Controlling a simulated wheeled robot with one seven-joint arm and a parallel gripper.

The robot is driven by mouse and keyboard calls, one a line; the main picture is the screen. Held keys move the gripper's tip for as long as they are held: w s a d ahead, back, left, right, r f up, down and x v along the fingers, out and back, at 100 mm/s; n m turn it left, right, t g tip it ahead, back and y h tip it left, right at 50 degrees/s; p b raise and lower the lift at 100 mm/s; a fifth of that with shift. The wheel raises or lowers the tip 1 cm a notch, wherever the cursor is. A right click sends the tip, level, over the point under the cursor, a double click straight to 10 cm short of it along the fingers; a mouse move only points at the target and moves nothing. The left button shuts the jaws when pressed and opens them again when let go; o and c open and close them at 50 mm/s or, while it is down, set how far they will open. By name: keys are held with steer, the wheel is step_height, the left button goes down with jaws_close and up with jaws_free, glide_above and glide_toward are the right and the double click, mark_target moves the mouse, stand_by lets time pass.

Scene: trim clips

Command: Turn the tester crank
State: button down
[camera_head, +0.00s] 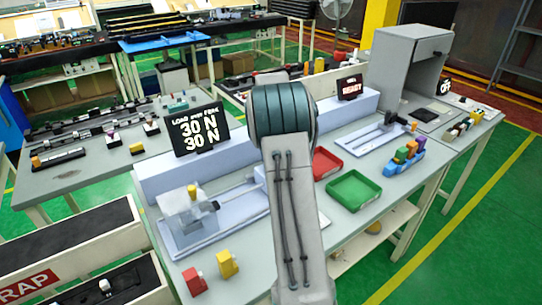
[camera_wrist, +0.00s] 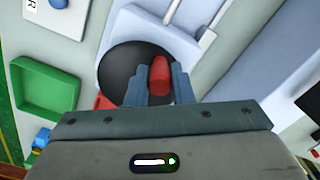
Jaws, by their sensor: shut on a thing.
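In the wrist view, the tester crank is a dark round disc (camera_wrist: 115,68) with an upright red handle (camera_wrist: 160,70). The disc sits at the end of a pale plate with a light rod. My gripper (camera_wrist: 159,82) is shut on the red handle, with one blue-grey finger on each side of it. In the head view, my arm hides the gripper and the crank. The pale tester base (camera_head: 182,240) shows left of my arm, with a clear housing on it. A black display (camera_head: 200,130) behind it reads "30 N" on two lines.
A green tray (camera_head: 355,190) and a red tray (camera_head: 326,163) lie right of my arm. The green tray also shows in the wrist view (camera_wrist: 22,88). A blue holder with coloured blocks (camera_head: 405,165) stands farther right. Red (camera_head: 194,281) and yellow (camera_head: 228,264) blocks sit near the front edge.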

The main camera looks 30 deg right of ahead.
steer(key=shift+w+m, duration=0.4)
steer(key=shift+m, duration=0.6)
steer(key=c, duration=1.3)
jaws_free()
steer(key=shift+o, duration=0.2)
steer(key=shift+r, duration=0.15)
step_height(320, 180, up, 14)
steer(key=shift+f+b, duration=0.2)
steer(key=shift+b, duration=0.1)
